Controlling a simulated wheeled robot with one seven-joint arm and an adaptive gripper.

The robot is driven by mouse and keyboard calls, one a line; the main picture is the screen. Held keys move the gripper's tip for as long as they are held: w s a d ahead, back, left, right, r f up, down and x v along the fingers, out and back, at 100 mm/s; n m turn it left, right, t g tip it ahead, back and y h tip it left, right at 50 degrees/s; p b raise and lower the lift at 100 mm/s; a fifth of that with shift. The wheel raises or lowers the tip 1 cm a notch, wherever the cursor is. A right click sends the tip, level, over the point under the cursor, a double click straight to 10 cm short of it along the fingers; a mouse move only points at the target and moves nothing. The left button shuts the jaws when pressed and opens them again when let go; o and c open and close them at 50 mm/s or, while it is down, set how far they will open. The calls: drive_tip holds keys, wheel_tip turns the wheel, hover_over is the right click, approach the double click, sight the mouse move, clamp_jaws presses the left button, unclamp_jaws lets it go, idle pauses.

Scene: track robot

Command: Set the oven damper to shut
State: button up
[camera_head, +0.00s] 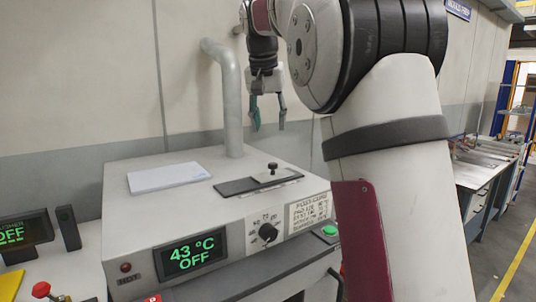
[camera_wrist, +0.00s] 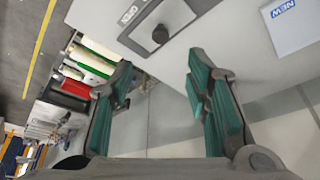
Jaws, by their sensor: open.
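The oven (camera_head: 150,220) is a pale grey box with a lit display reading 43 °C OFF. On its top is the damper, a dark slide track (camera_head: 235,187) with a light plate and an upright black knob (camera_head: 272,168) towards the track's right part. The knob also shows in the wrist view (camera_wrist: 160,34), beyond and between my fingertips, with small lettering beside it that I cannot read surely. My gripper (camera_head: 269,124) hangs above the damper with its fingers pointing down. It is open and empty, apart from the knob.
A grey pipe (camera_head: 231,100) rises from the oven top behind the damper, left of my gripper. A white sheet (camera_head: 168,177) lies on the oven top at left. The front has a dial (camera_head: 268,232) and a green button (camera_head: 329,231). A wall stands behind.

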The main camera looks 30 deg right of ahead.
sight(272, 163)
drive_tip(key=p+x, duration=0.3)
drive_tip(key=x, duration=1)
drive_tip(key=shift+w+f, duration=0.1)
drive_tip(key=shift+f, duration=0.05)
clamp_jaws()
